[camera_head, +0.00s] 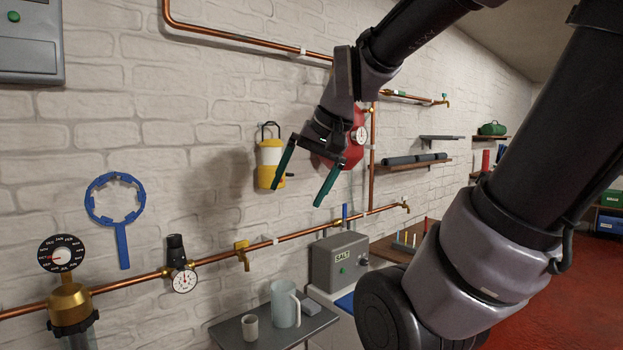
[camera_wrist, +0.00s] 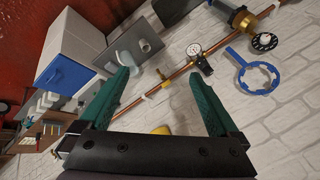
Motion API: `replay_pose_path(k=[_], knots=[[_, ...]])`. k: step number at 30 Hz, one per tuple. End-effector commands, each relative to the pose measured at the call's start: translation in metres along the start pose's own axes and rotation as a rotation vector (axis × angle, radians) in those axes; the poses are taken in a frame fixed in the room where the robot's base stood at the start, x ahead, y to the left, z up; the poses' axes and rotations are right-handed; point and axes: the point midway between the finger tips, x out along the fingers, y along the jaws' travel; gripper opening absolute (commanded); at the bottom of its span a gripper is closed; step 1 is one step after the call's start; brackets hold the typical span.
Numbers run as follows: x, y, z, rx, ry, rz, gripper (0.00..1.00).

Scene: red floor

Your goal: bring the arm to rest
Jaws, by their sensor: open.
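My gripper (camera_head: 302,187) hangs in the air in front of the white brick wall, its two green fingers spread apart and pointing down. Nothing is between the fingers. In the wrist view my gripper (camera_wrist: 160,80) is also open and empty, with the wall and a copper pipe behind it. My arm comes in from the upper right of the head view, bent and raised above the bench.
A yellow lantern (camera_head: 269,165) hangs just left of my gripper. Copper pipes (camera_head: 218,256) run along the wall with a gauge (camera_head: 184,280). A blue ring wrench (camera_head: 122,245) hangs left. Below stand a pitcher (camera_head: 285,304), a cup (camera_head: 250,328) and a grey SALT box (camera_head: 340,262).

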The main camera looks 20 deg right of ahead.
Motion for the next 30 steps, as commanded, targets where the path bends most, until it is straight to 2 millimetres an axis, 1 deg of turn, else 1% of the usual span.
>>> replay_pose_path(k=[1, 3, 6, 30], knots=[[-0.01, 0.004, 0.002, -0.025, 0.053, 0.004, 0.97], [-0.018, 0.008, 0.002, -0.047, 0.103, 0.012, 0.97], [-0.024, 0.012, 0.002, -0.065, 0.144, 0.018, 0.97], [-0.025, 0.012, 0.001, -0.068, 0.152, 0.02, 0.97]])
